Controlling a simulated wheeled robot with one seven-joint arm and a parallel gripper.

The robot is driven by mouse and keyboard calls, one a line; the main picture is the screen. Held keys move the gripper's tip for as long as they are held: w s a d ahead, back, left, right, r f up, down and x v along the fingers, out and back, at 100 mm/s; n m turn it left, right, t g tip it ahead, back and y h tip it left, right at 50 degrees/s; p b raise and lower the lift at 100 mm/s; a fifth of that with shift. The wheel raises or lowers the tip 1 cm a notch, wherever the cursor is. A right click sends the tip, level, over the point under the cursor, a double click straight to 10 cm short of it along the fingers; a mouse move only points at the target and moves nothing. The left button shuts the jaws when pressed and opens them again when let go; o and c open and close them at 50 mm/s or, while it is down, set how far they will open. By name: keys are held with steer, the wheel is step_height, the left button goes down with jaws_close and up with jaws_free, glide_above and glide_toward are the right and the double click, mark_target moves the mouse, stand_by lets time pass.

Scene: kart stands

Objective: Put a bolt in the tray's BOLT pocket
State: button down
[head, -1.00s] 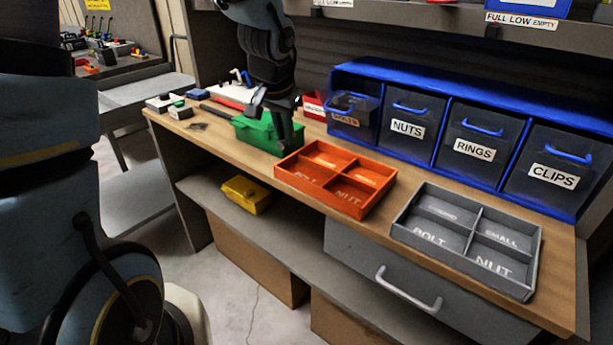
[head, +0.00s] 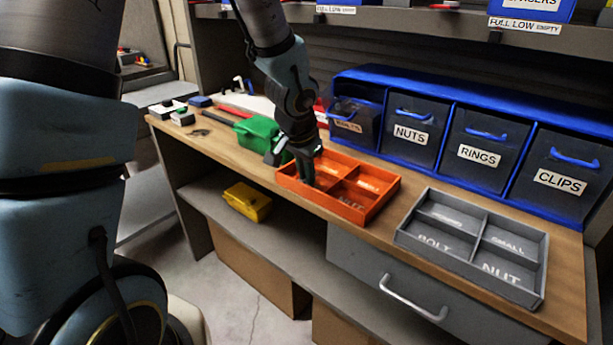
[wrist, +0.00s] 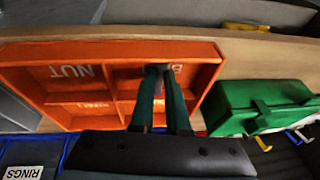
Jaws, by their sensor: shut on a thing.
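The orange tray (head: 372,208) has four pockets; its front ones are marked, with NUT legible at right. My gripper (head: 308,182) points down over the front-left pocket, with its fingertips low, at or inside the walls. In the wrist view my gripper (wrist: 160,72) covers most of that pocket's label, leaving a letter B showing, on the orange tray (wrist: 105,48). The jaws are shut on a small grey thing at the tips, probably a bolt; it is mostly hidden. Whether it touches the pocket floor I cannot tell.
A grey tray (head: 470,265), also with BOLT and NUT pockets, stands at right. A green box (head: 255,130) is just left of the orange tray. Blue-framed drawers (head: 440,85) labelled BOLTS, NUTS, RINGS and CLIPS stand behind. A yellow box (head: 247,202) lies on the lower shelf.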

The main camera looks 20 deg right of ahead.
steer(key=shift+f, duration=0.2)
steer(key=c, duration=0.9)
jaws_free()
steer(key=shift+r, duration=0.3)
steer(key=p+v, duration=0.3)
steer(key=v, duration=0.9)
steer(key=a+f+n, duration=0.1)
steer(key=a+n, duration=0.2)
steer(key=a, duration=0.6)
steer(key=a+f+n+g+y, duration=0.1)
steer(key=a+n, duration=0.3)
steer(key=a, duration=0.5)
steer(key=a+f+n+y, duration=0.1)
steer(key=a+n, duration=0.3)
steer(key=a, duration=0.4)
steer(key=shift+s+a+f, duration=0.1)
steer(key=shift+a+f, duration=0.3)
steer(key=shift+f, duration=0.3)
